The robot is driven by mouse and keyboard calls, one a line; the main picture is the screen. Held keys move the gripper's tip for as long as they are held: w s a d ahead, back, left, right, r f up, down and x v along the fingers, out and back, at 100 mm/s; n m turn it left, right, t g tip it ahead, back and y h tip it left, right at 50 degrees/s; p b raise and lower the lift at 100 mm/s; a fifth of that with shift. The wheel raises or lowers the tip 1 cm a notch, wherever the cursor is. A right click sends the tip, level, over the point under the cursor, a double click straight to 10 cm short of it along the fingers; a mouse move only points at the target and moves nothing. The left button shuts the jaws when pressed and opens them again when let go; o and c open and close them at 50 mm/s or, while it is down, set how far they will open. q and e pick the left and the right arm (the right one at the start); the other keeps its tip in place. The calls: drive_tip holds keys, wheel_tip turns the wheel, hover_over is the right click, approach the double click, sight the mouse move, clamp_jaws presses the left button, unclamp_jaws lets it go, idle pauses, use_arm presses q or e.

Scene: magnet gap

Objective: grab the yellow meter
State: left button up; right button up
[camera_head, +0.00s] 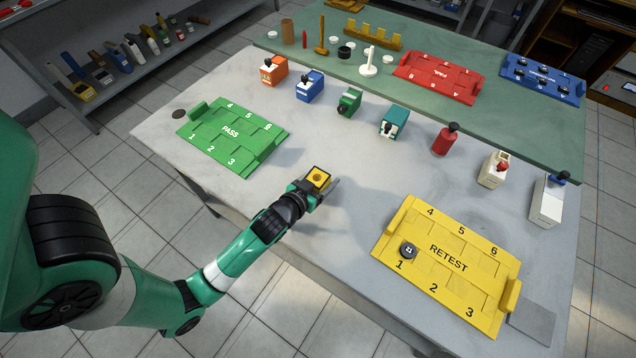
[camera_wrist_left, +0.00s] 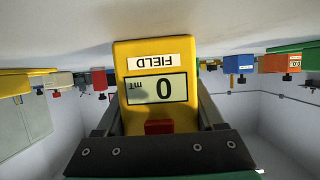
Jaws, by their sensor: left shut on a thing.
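The yellow meter (camera_head: 318,177) is at the near middle of the grey table, in the jaws of my left gripper (camera_head: 320,186). In the left wrist view the meter (camera_wrist_left: 157,60) fills the middle, upside down, with a "FIELD" label, a display reading 0 mT and a red button. My left gripper (camera_wrist_left: 158,120) has one finger on each side of it and is shut on it. I cannot tell whether the meter touches the table. My right gripper is not in view.
A green PASS tray (camera_head: 232,136) lies left and a yellow RETEST tray (camera_head: 448,262) right, with a dark round piece (camera_head: 408,250) in slot 1. A row of coloured blocks, including a red one (camera_head: 446,140), stands behind. The table middle is clear.

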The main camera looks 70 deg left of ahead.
sight(320, 174)
use_arm(q)
drive_tip(key=shift+r+p, duration=0.35)
drive_tip(key=shift+r, duration=0.2)
wheel_tip(320, 174, up, 3)
drive_tip(key=shift+f+p, duration=0.2)
drive_tip(key=shift+p, duration=0.75)
drive_tip(key=d+r+p, duration=0.3)
drive_tip(key=d+r, duration=0.2)
drive_tip(key=r, duration=0.1)
drive_tip(key=shift+d+r, duration=0.2)
drive_tip(key=shift+d, duration=0.05)
drive_tip(key=d+p, duration=0.1)
drive_tip(key=d+r, duration=0.1)
drive_tip(key=shift+w+d+r+p, duration=0.1)
drive_tip(key=shift+d+r+p, duration=0.05)
drive_tip(key=shift+d+p, duration=0.25)
drive_tip(key=d+p, duration=0.1)
drive_tip(key=p, duration=0.2)
drive_tip(key=d+r+p, duration=0.1)
drive_tip(key=d+p, duration=0.1)
drive_tip(key=p, duration=0.1)
drive_tip(key=d+r+p, duration=0.1)
drive_tip(key=d+p, duration=0.1)
drive_tip(key=p, duration=0.2)
drive_tip(key=shift+d+f+p, duration=0.1)
drive_tip(key=shift+d+p, duration=0.25)
drive_tip(key=shift+d, duration=0.05)
drive_tip(key=shift+f, duration=0.1)
